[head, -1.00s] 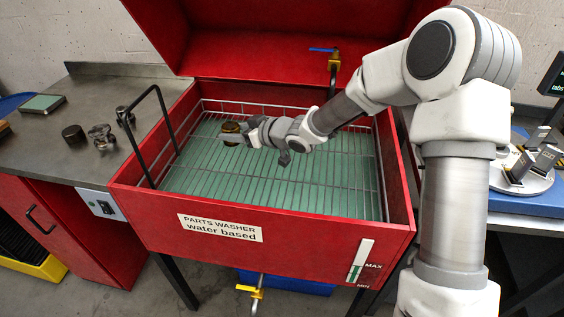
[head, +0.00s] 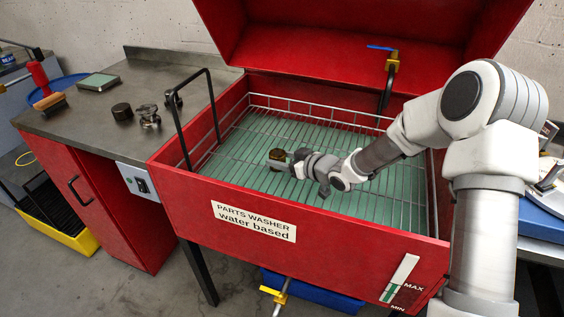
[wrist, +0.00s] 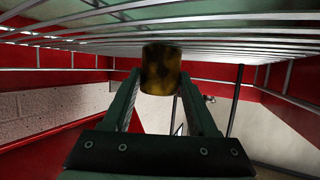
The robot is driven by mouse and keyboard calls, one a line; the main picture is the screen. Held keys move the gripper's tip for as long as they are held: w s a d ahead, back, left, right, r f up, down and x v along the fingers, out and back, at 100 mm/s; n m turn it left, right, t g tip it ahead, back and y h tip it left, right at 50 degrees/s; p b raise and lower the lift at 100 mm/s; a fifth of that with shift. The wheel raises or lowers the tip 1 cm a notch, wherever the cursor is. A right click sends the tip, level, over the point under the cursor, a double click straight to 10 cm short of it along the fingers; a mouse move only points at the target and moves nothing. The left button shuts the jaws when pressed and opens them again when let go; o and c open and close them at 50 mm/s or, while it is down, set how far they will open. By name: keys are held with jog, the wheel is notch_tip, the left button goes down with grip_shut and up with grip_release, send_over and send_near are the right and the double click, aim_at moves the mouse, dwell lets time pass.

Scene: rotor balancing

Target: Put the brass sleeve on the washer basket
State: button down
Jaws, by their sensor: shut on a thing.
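The brass sleeve (head: 277,159) is a short, dark, mottled brass cylinder. My gripper (head: 287,163) is shut on it. In the wrist view the sleeve (wrist: 160,68) sits between the two green fingers of my gripper (wrist: 160,90). The washer basket (head: 350,205) is a wire grid with a low wire rim, set inside the red parts washer. The sleeve is over the left part of the basket, inside its rim. In the wrist view the basket wires (wrist: 250,48) run close by the sleeve's end; I cannot tell whether they touch.
The red washer (head: 330,250) has walls around the basket, a raised lid (head: 330,35) behind and a black handle bar (head: 212,110) at the left. A tap (head: 391,65) hangs at the back. Metal parts (head: 149,117) stand on the left bench. Most of the basket is bare.

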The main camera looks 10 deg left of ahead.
jog(key=shift+f, duration=0.15)
jog(key=shift+c, duration=0.9)
grip_release()
